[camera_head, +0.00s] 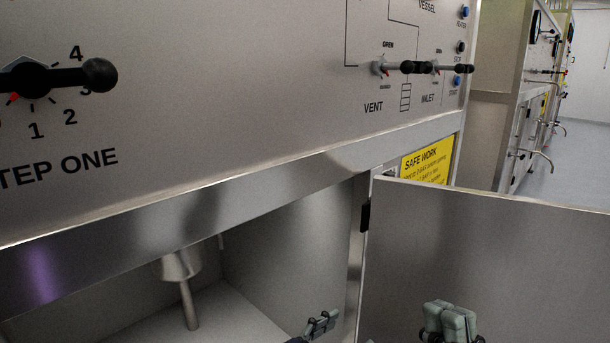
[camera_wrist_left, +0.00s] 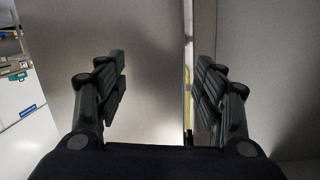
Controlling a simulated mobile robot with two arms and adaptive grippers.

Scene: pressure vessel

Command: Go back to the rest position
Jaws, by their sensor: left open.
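My right gripper (camera_head: 450,318) shows at the bottom edge of the head view, in front of the open metal door. Its two grey-green pads are together with nothing visible between them, so it looks shut and empty. My left gripper (camera_head: 320,326) shows only in part at the bottom of the head view, by the cabinet opening. Most of both arms is out of view.
The open door (camera_head: 500,250) fills the lower right. The cabinet interior holds a metal pipe (camera_head: 189,305). The control panel (camera_head: 240,100) above carries a black selector handle (camera_head: 60,76) and valve handles (camera_head: 420,68). A yellow sign (camera_head: 427,163) is beside the opening.

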